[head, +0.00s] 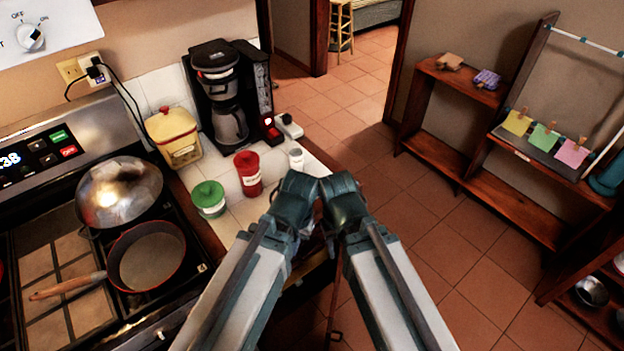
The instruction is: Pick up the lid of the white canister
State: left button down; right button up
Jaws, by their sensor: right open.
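A small white canister (296,158) stands upright on the white tiled counter, at its right part. A round jar with a green lid (208,194) and a red canister (249,174) stand to its left. My two arms come up from the bottom and bend just in front of the small white canister. My right gripper (328,238) shows only in part, low between the arms. It is open, holds nothing that I can see, and is apart from the canisters. I cannot make out my left gripper behind its arm.
The stove at left holds a covered wok (118,192) and a pan (147,257). Wooden shelves (440,155) stand at right, with clear tiled floor between.

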aim_at(295, 155)
jog(key=k, duration=0.65)
jog(key=u, duration=1.25)
jog(key=i+l, duration=0.1)
jog(key=l, duration=0.9)
jog(key=i+l, duration=0.1)
jog(key=l, duration=0.85)
jog(key=i+l+u, duration=0.1)
jog(key=l, duration=0.9)
